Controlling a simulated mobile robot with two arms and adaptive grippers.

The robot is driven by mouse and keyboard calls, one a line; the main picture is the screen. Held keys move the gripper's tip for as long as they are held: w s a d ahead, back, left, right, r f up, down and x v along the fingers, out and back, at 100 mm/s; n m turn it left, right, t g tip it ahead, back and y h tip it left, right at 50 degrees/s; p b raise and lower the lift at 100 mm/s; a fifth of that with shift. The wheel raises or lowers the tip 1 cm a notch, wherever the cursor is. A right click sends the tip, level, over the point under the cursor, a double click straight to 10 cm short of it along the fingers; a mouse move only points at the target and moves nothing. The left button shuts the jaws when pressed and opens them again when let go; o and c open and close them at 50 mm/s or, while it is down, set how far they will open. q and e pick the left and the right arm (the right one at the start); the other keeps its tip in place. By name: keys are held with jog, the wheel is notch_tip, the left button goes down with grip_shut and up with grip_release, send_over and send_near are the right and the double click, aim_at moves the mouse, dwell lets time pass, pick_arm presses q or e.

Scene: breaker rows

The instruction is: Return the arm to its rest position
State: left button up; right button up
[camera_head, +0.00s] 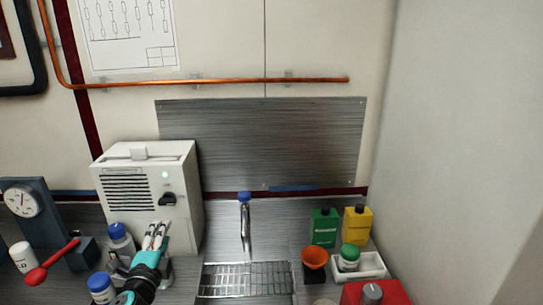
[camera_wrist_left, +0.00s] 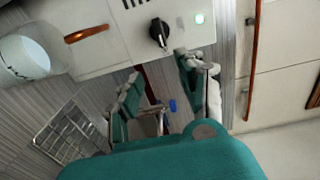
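My left gripper (camera_head: 157,230) is in front of the lower part of a white box-shaped unit (camera_head: 185,220). In the left wrist view my left gripper (camera_wrist_left: 165,85) shows its two fingers spread apart with nothing between them. The unit's black knob (camera_wrist_left: 159,33) and lit green lamp (camera_wrist_left: 199,18) show beyond the fingers. The same knob (camera_head: 168,199) is above and to the right of the fingertips in the head view. My right gripper is in neither view.
Blue-capped bottles (camera_head: 120,240) stand close beside my left arm. A press with a red-knobbed lever (camera_head: 37,275) is at far left. A wire rack (camera_head: 245,280), an orange funnel (camera_head: 314,257), green (camera_head: 325,228) and yellow (camera_head: 356,225) containers, and a white tray (camera_head: 373,266) are to the right.

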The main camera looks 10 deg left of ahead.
pick_arm(q)
jog(key=s+d+f+n+g, duration=0.3)
jog(key=s+f+n, duration=0.1)
jog(key=s+f, duration=0.25)
jog(key=s+d+f+n+g, duration=0.3)
jog(key=s+f+n, duration=0.1)
jog(key=s+f, duration=0.25)
jog(key=s+d+f+n+g+h, duration=0.2)
jog(key=s+d+f+n+g, duration=0.15)
jog(key=s+d, duration=0.4)
jog(key=s+d+f+n+g+h, duration=0.2)
jog(key=s+d+f+g+h, duration=0.15)
jog(key=s, duration=0.75)
notch_tip(320, 180, down, 24)
jog(key=g+b, duration=0.1)
jog(key=g, duration=0.1)
jog(key=s+a+f+g+y+b, duration=0.1)
jog(key=s+a+f, duration=0.2)
jog(key=s+f, duration=1.5)
jog(key=shift+f+m, duration=0.35)
jog(key=shift+f, duration=0.55)
